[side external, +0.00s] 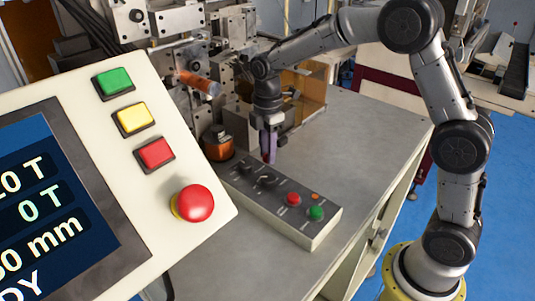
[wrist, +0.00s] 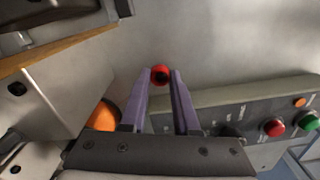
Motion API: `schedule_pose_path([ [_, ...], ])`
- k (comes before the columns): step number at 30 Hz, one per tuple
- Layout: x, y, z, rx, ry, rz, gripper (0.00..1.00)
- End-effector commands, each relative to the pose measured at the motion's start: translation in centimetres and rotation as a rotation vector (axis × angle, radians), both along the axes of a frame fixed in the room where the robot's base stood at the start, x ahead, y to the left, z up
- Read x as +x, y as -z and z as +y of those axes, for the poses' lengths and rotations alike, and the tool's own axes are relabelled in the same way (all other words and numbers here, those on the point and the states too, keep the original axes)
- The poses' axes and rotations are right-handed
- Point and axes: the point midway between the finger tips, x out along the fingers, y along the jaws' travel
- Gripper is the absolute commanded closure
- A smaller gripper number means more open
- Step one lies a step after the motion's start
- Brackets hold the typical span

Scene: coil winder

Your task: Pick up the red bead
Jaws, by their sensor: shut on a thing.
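The red bead (wrist: 160,75) is small and round with a dark hole in its middle. In the wrist view it sits between the tips of my gripper's two purple fingers. My gripper (wrist: 160,83) is shut on it. In the side external view my gripper (side external: 269,158) points down just behind the far end of the control box, close to the bench top. The bead cannot be made out clearly in that view. I cannot tell whether the bead touches the bench.
A grey control box (side external: 326,222) with knobs and red and green buttons lies beside my gripper. A copper coil (side external: 219,148) stands to its left, near the winder's metal plates (side external: 240,70). The bench top (side external: 365,130) to the right is clear. A large control panel (side external: 90,190) fills the left foreground.

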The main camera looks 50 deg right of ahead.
Motion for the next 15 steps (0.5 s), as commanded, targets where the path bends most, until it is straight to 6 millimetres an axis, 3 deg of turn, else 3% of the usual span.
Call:
schedule_pose_path([
  [5,0.1,-2.5,0.0,0.0,0.0,-0.005,1.0],
  [15,-6.4,-9.1,-0.1,0.0,0.0,-0.005,1.0],
])
